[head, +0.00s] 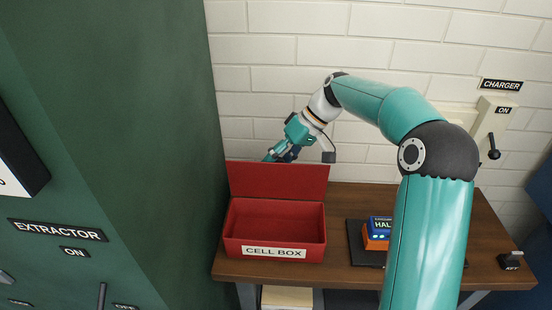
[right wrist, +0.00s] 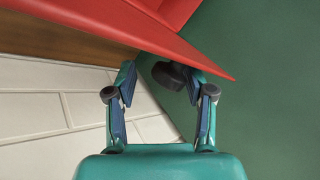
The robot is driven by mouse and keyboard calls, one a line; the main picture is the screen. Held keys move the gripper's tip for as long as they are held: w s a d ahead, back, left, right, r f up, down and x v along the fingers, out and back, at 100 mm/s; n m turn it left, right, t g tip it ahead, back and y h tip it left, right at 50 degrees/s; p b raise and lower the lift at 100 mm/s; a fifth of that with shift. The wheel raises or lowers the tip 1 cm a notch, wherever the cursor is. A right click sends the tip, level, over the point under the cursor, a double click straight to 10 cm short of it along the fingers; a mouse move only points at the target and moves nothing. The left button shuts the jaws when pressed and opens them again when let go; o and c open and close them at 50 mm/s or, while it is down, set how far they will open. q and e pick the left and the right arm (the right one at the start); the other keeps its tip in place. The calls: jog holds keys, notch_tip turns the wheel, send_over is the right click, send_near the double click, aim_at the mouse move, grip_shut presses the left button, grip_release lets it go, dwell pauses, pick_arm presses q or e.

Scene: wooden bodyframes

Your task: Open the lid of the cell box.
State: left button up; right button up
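The red cell box (head: 275,248) stands on the wooden table with a "CELL BOX" label on its front. Its red lid (head: 278,179) stands raised at the back, and the box's inside shows and looks empty. My right gripper (head: 270,157) is behind the lid's top edge at the left, its tips partly hidden. In the right wrist view my right gripper (right wrist: 158,72) has its fingers apart beside the lid's edge (right wrist: 150,38), which covers part of the tips. A dark round knob (right wrist: 168,75) shows between the fingers; I cannot tell whether they touch it. My left gripper is not in view.
A dark green extractor cabinet (head: 130,120) stands close at the left. On the table (head: 340,196) a black tray (head: 358,250) holds a blue and orange pack (head: 378,232). A key switch (head: 511,261) sits at the right corner. The brick wall (head: 300,50) is close behind.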

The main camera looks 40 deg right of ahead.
jog(key=shift+o, duration=0.6)
jog(key=shift+d+f, duration=0.1)
jog(key=shift+f, duration=0.25)
jog(key=shift+r, duration=0.2)
jog(key=shift+r, duration=0.15)
jog(key=shift+d+r, duration=0.1)
jog(key=shift+r, duration=0.15)
jog(key=v, duration=1.1)
jog(key=shift+s, duration=0.1)
